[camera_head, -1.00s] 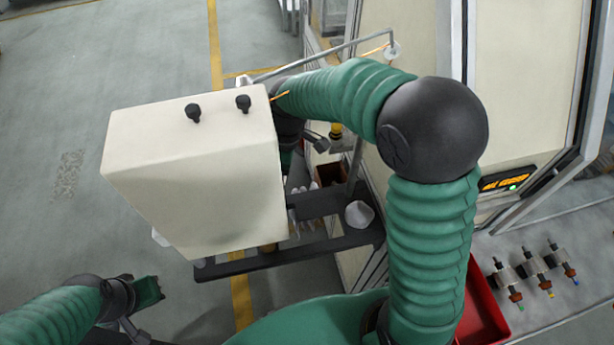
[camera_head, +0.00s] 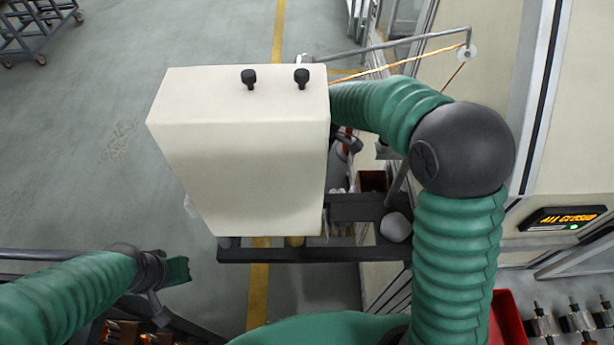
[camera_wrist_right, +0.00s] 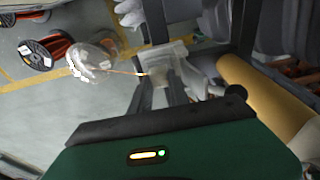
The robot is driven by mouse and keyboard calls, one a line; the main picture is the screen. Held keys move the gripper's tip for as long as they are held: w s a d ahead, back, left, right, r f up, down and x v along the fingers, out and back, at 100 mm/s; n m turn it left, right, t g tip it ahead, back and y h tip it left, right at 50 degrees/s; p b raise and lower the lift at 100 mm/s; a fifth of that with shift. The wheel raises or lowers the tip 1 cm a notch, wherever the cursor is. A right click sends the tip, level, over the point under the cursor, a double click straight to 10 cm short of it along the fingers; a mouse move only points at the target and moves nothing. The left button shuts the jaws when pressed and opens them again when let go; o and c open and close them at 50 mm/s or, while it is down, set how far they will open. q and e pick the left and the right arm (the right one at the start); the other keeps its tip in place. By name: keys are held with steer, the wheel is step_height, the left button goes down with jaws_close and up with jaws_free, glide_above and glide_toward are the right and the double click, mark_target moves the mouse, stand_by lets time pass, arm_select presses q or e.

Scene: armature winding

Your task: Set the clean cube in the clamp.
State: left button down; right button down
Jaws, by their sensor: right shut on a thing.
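In the right wrist view, my right gripper (camera_wrist_right: 160,88) is shut on a small pale block (camera_wrist_right: 160,75), which looks like the cube. A thin copper-coloured wire runs to it from the left. In the head view, my right arm reaches behind a large cream box, and its gripper is hidden there. My left gripper (camera_head: 168,272) is at the lower left, apart from the box; its jaw opening is unclear. I cannot make out the clamp with certainty.
The cream box (camera_head: 240,150) with two black knobs blocks the middle. A pale lump (camera_head: 396,227) sits on the dark bar beside my right arm. A wire spool (camera_wrist_right: 72,50) and a yellow cylinder (camera_wrist_right: 265,95) flank the wrist view. Open floor lies at left.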

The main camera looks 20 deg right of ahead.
steer(key=shift+a, duration=0.1)
stand_by(0.4)
steer(key=shift+f+b, duration=0.4)
steer(key=shift+f, duration=0.5)
steer(key=c, duration=1.2)
jaws_free()
steer(key=shift+o, duration=0.2)
